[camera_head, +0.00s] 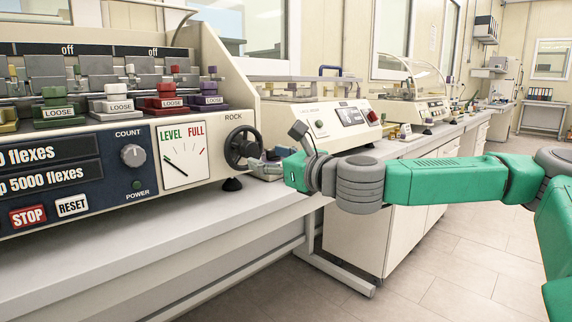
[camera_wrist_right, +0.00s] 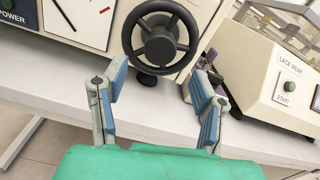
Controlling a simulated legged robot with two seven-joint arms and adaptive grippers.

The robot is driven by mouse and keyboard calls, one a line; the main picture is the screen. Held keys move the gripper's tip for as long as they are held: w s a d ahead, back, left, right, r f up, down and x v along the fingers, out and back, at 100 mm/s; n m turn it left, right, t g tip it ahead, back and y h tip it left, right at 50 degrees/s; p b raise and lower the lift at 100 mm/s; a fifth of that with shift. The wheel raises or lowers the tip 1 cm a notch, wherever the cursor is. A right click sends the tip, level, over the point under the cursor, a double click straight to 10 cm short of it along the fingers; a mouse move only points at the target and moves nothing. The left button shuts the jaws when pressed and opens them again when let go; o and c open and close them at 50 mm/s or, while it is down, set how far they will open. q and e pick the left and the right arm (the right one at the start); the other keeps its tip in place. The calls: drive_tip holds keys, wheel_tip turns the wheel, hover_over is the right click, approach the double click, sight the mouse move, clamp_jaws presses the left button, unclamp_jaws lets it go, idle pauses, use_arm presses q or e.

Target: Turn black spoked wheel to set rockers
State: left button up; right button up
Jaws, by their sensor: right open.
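The black spoked wheel (camera_head: 242,148) sits on the front right of the flexing machine, under the word ROCK. In the right wrist view the wheel (camera_wrist_right: 160,40) is straight ahead, beyond and between the open fingers. My right gripper (camera_head: 262,160) is just right of the wheel in the head view, and its fingers (camera_wrist_right: 159,98) hold nothing. The fingers look apart from the wheel. The LEVEL/FULL gauge (camera_head: 183,155) left of the wheel has a dark needle pointing to the lower right and a red mark. The rockers (camera_head: 118,104) carry LOOSE labels. My left gripper is not in view.
The white bench (camera_head: 150,250) runs along under the machine, and its front edge is clear. A second machine (camera_head: 330,120) stands to the right; its LACE WEAR label and START button (camera_wrist_right: 288,86) show close to the right finger. STOP (camera_head: 28,216) and RESET (camera_head: 73,206) buttons are at the lower left.

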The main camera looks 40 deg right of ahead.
drive_tip(key=s, duration=0.6)
drive_tip(key=shift+d, duration=0.4)
drive_tip(key=shift+f, duration=0.15)
drive_tip(key=a+f+n+g+y+p, duration=0.25)
drive_tip(key=a+f+n+g, duration=0.25)
drive_tip(key=a+f+n, duration=0.6)
drive_tip(key=s+a+f+n+g+p, duration=0.1)
drive_tip(key=s+a+f+n+g, duration=0.15)
drive_tip(key=f, duration=0.55)
drive_tip(key=s+a+f+n+g, duration=0.2)
drive_tip(key=s+a+f+n, duration=0.1)
drive_tip(key=f, duration=0.4)
drive_tip(key=s+d+f+n+g+h+p, duration=0.1)
drive_tip(key=s+d+f+n+g+h, duration=0.1)
drive_tip(key=s+f+n, duration=0.6)
drive_tip(key=s+d+f+n+g+h+p, duration=0.1)
drive_tip(key=s+d+f+n+g, duration=0.3)
drive_tip(key=s, duration=0.9)
wheel_tip(320, 180, down, 5)
drive_tip(key=n+g+p, duration=0.1)
drive_tip(key=n+g, duration=0.1)
drive_tip(key=n, duration=0.3)
drive_tip(key=shift+s+r+h, duration=0.15)
drive_tip(key=shift+r+h, duration=0.05)
drive_tip(key=shift+h, duration=0.15)
